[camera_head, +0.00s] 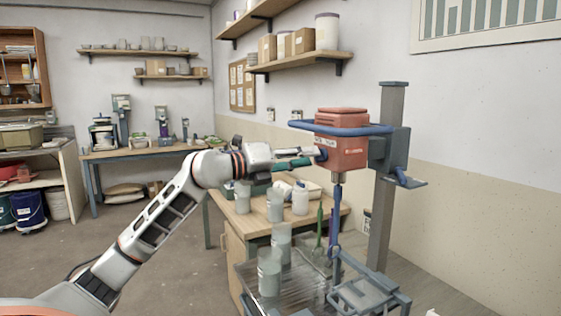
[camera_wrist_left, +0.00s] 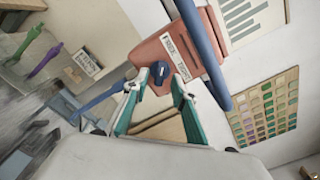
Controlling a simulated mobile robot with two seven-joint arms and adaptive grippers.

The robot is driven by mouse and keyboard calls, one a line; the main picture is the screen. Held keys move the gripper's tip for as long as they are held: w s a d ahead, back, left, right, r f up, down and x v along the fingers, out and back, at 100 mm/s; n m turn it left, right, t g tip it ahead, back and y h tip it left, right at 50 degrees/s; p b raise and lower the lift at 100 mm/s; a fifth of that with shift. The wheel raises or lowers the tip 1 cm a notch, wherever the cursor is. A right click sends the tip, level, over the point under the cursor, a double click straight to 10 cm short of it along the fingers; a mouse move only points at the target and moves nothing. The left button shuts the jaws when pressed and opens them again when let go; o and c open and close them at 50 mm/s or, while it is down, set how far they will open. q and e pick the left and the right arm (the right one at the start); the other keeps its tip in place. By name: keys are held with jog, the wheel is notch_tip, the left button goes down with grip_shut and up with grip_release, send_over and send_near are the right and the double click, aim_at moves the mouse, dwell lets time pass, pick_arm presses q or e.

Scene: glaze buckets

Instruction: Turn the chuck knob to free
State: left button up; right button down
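The red mixer head (camera_head: 341,140) sits on a grey column, with a blue bar looped around it. In the head view the knob (camera_head: 321,154) is at the red head's left side. My left gripper (camera_head: 308,158) reaches it from the left. In the left wrist view its teal fingers (camera_wrist_left: 156,88) are apart, with the knob between and just beyond the tips. I cannot tell whether they touch it. My right gripper is not in view.
A blue shaft (camera_head: 337,215) hangs below the head over a metal stand. The grey column (camera_head: 386,190) rises behind the head. Floor at left is open.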

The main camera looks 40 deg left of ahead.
pick_arm(q)
jog(key=v, duration=0.9)
jog(key=shift+s, duration=0.35)
jog(key=shift+a, duration=0.1)
jog(key=s+d+f+n+t+y, duration=0.1)
jog(key=d+f+n, duration=0.4)
jog(key=f, duration=0.8)
jog(key=s+d+f+n+y, duration=0.1)
jog(key=s+d+f+n, duration=0.15)
jog(key=f+n, duration=0.75)
jog(key=s+d+f+n+t+y, duration=0.1)
jog(key=d+f+n, duration=0.25)
jog(key=f, duration=1.15)
jog(key=s+d+f+n+g, duration=0.2)
jog(key=s+d+f, duration=0.3)
jog(key=f, duration=0.3)
jog(key=s+d+f+n+g+y, duration=0.1)
jog(key=s+d+f+n+g, duration=0.2)
jog(key=s+d+f, duration=0.3)
jog(key=s+d+f+n+g+p, duration=0.1)
jog(key=s+d+f+n+g, duration=0.2)
jog(key=s+d+f, duration=0.2)
jog(key=s+f, duration=0.3)
jog(key=f, duration=0.3)
jog(key=shift+d+f+n, duration=0.2)
jog(key=shift+d+n, duration=0.05)
jog(key=shift+n, duration=0.1)
